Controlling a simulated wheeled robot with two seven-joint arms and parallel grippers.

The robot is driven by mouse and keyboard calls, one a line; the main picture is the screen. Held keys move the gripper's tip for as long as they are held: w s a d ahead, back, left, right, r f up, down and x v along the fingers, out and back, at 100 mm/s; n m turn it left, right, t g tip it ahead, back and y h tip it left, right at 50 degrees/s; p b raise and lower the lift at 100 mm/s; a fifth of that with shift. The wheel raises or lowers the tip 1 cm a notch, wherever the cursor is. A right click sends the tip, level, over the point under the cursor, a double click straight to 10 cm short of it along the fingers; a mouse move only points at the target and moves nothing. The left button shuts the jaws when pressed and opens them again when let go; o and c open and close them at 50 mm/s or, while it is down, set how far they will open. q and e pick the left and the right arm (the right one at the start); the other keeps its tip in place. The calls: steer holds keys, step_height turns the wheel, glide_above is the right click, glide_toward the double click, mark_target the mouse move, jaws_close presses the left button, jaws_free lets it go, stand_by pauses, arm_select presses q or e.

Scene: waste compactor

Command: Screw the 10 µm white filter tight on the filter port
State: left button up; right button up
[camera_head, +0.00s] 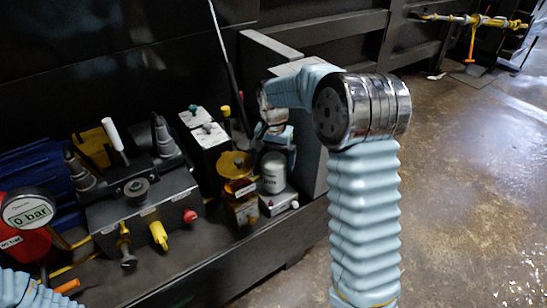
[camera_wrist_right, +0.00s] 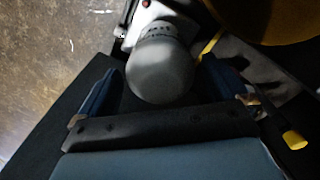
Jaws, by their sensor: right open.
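The white filter (camera_head: 273,172) is an upright white cylinder with small print on its side. It stands at a pale block with a red knob, the filter port (camera_head: 279,201), on the dark bench; the joint between them is not clear. My right gripper (camera_head: 276,138) is open at the filter, coming in from above and behind. In the right wrist view the filter's rounded end (camera_wrist_right: 160,78) lies between the two blue fingers, with a visible gap on both sides. My left gripper is out of view; only my left sleeve shows at the lower left corner.
An amber-topped unit (camera_head: 236,165) stands close to the filter's left. Further left are a grey valve box (camera_head: 145,205) with a red knob and yellow lever, and a gauge (camera_head: 27,210) reading 0 bar. A grey upright panel (camera_head: 312,158) stands close on the right.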

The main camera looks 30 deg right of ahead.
steer(key=n, duration=0.4)
steer(key=shift+w+d+n, duration=0.1)
steer(key=shift+n, duration=0.3)
steer(key=n, duration=0.5)
steer(key=shift+n, duration=0.4)
steer(key=n, duration=0.4)
steer(key=shift+n, duration=0.4)
steer(key=n, duration=0.5)
steer(key=shift+c, duration=0.3)
steer(key=c, duration=1)
steer(key=m, duration=0.5)
steer(key=shift+c, duration=0.2)
